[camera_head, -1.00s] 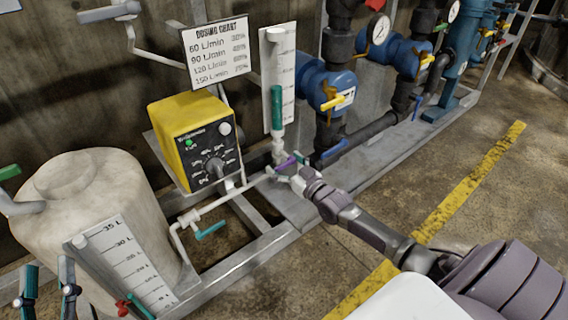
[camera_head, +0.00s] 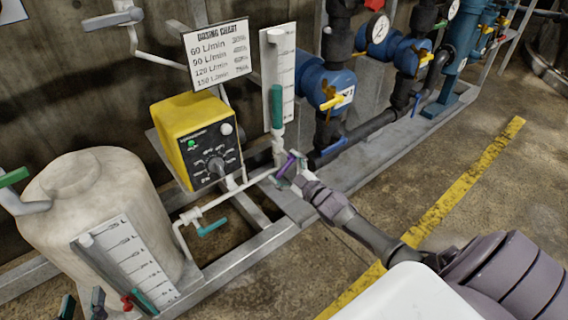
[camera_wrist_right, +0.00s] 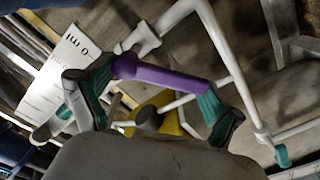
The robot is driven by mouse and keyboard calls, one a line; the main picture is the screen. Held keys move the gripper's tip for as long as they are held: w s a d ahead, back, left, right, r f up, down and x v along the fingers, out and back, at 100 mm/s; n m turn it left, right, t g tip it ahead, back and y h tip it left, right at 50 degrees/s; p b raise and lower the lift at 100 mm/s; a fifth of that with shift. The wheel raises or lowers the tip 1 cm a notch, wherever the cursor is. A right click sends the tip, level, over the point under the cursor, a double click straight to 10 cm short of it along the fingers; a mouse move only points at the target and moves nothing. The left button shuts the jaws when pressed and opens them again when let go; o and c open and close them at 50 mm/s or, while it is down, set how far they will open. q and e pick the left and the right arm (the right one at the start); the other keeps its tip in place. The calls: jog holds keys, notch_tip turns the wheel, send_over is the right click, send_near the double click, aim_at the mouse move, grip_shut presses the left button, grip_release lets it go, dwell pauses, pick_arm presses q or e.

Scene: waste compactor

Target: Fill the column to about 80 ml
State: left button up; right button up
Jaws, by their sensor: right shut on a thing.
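The column (camera_head: 275,60) stands upright before a white scale board (camera_head: 290,75) in the head view, with a teal upright piece (camera_head: 277,106) at its lower end. The markings are too small to read, and I cannot tell a liquid level. A purple valve lever (camera_head: 290,163) sits on the white pipework below the column. My right gripper (camera_head: 287,170) is shut on this lever. In the right wrist view the purple lever (camera_wrist_right: 170,78) spans between its teal-padded fingers. My left gripper (camera_head: 82,304) is open and empty at the bottom left, partly cut off.
A yellow dosing pump (camera_head: 195,135) with a lit green lamp stands left of the column. A white tank (camera_head: 95,195) with a scale board (camera_head: 125,265) is at left. A teal-handled valve (camera_head: 212,227) lies low. Blue meters (camera_head: 325,90) stand right. Floor at right is clear.

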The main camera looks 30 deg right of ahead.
pick_arm(q)
jog(key=shift+s+f, duration=0.1)
jog(key=shift+f, duration=0.2)
pick_arm(e)
jog(key=shift+d+f+n, duration=0.1)
jog(key=shift+f+n, duration=0.2)
jog(key=shift+n, duration=0.7)
pick_arm(q)
jog(key=shift+a, duration=0.1)
pick_arm(e)
jog(key=o, duration=1.3)
jog(key=shift+o, duration=0.2)
jog(key=s+d, duration=0.1)
jog(key=s, duration=1.1)
